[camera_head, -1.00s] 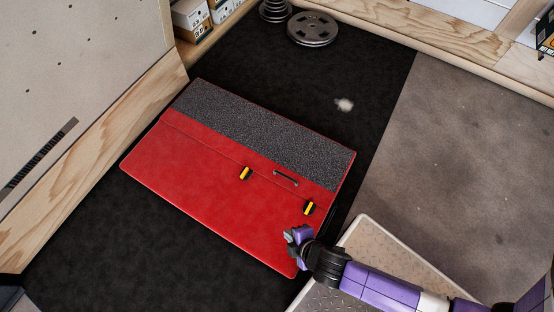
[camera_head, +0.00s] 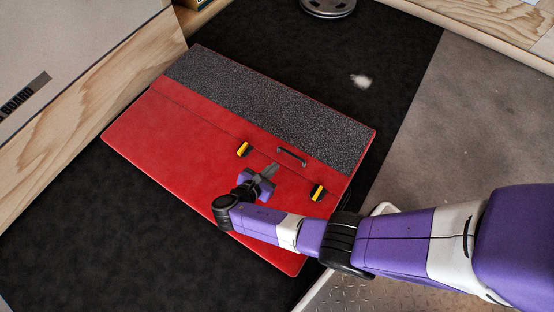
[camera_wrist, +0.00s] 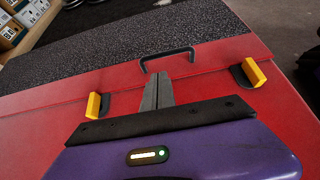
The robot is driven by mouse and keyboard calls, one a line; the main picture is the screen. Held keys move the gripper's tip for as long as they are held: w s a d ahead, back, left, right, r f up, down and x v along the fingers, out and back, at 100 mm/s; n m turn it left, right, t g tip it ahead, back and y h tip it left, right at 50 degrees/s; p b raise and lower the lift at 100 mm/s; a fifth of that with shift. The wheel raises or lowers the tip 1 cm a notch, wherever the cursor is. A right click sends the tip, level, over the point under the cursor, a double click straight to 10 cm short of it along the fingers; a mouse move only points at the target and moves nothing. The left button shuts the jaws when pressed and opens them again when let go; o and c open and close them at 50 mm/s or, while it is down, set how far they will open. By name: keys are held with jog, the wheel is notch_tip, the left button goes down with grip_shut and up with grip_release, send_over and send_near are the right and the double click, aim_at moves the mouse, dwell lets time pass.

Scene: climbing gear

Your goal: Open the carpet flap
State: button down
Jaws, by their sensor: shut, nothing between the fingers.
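The crash pad is red (camera_head: 170,130) and lies flat on the dark floor. Its dark grey carpet flap (camera_head: 270,100) covers the pad's upper side. A black handle (camera_head: 291,157) sits by the flap's lower edge; it also shows in the wrist view (camera_wrist: 168,57). Two yellow-and-black tabs sit on either side of the handle, the left one (camera_head: 244,149) and the right one (camera_head: 318,192). My gripper (camera_head: 270,169) is over the red part, just short of the handle. In the wrist view its closed fingers (camera_wrist: 157,90) point at the handle, with nothing between them.
Wooden framing (camera_head: 95,130) runs along the left. A round weight plate (camera_head: 328,7) lies at the top, and a small white patch (camera_head: 361,81) is on the dark mat. A pale-edged metal platform (camera_head: 350,292) is below my arm.

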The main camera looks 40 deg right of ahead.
aim_at(286, 162)
jog(key=b+x, duration=0.3)
jog(key=x, duration=0.5)
jog(key=shift+f+b, duration=0.2)
jog(key=shift+b, duration=0.2)
jog(key=shift+s+d, duration=0.1)
jog(key=shift+d, duration=0.3)
jog(key=shift+s, duration=0.1)
jog(key=shift+d+r, duration=0.1)
